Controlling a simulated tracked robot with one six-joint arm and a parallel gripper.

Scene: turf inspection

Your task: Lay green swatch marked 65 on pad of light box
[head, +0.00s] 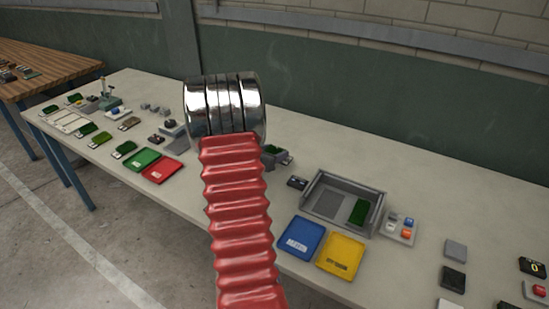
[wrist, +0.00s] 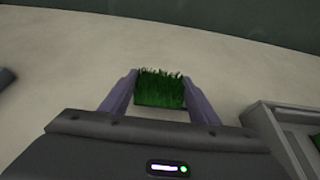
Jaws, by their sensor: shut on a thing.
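My gripper (wrist: 160,88) is shut on a green turf swatch (wrist: 160,90), held between its two fingers in the wrist view. No number can be read on it. In the head view my arm hides most of the gripper; a bit of green and dark grey shows just right of the arm. A grey open-topped box (head: 318,181), perhaps the light box, stands right of my gripper. Inside it lie a lighter grey pad (head: 328,205) and, beside that, a green swatch (head: 360,211). The box's edge also shows at right in the wrist view (wrist: 262,118).
A blue tray (head: 301,238) and a yellow tray (head: 340,255) lie before the box. A button panel (head: 401,228) stands right of it. A small dark block (head: 297,183) sits at its left. Green (head: 141,160) and red (head: 162,170) trays and several swatches lie further left. Bare tabletop lies behind the box.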

